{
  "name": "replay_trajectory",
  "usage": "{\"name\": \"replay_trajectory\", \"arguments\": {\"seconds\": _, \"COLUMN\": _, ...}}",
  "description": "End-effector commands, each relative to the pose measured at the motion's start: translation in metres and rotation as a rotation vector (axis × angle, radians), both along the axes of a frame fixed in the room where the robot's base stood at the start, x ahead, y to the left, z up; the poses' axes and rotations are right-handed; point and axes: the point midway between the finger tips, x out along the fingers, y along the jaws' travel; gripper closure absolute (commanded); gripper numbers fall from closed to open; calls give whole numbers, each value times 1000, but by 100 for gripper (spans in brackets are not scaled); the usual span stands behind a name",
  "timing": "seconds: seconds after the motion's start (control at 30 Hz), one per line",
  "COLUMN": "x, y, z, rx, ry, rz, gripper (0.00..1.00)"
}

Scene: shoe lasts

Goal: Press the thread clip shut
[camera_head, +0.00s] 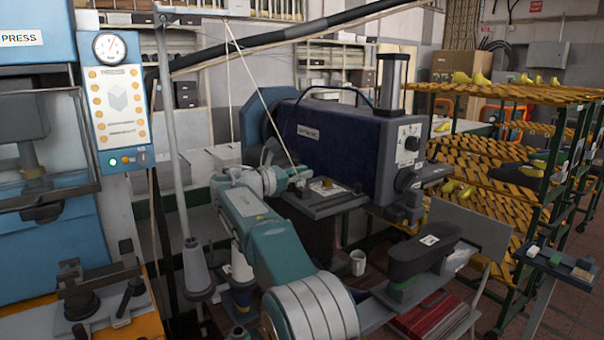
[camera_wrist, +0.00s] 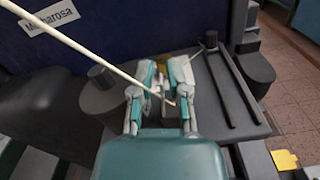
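My gripper (camera_head: 290,178) is at the left end of the dark plate (camera_head: 338,203) on the front of the blue machine (camera_head: 325,145). In the wrist view my gripper (camera_wrist: 165,72) has its two fingers apart, over the machine's dark ledge. A small pale-yellow piece, perhaps the thread clip (camera_wrist: 161,76), shows between the fingertips; contact with it cannot be made out. The thread (camera_head: 255,85) also runs down to my gripper in the head view. The clip's jaws are too small to judge.
A blue press (camera_head: 45,235) with a control panel (camera_head: 118,105) stands at left. Thread cones (camera_head: 197,270) stand beside my arm. A dark shoe-shaped block (camera_head: 415,260) is at front right. Racks of yellow lasts (camera_head: 500,165) fill the right. A white mug (camera_head: 357,262) stands below the plate.

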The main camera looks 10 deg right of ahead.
Motion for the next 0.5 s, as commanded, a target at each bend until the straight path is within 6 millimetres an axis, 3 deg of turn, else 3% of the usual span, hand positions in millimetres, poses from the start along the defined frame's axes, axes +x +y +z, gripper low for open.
{"name": "replay_trajectory", "arguments": {"seconds": 0.5, "x": 0, "y": 0, "z": 0, "rx": 1, "ry": -4, "rz": 1, "gripper": 100}}
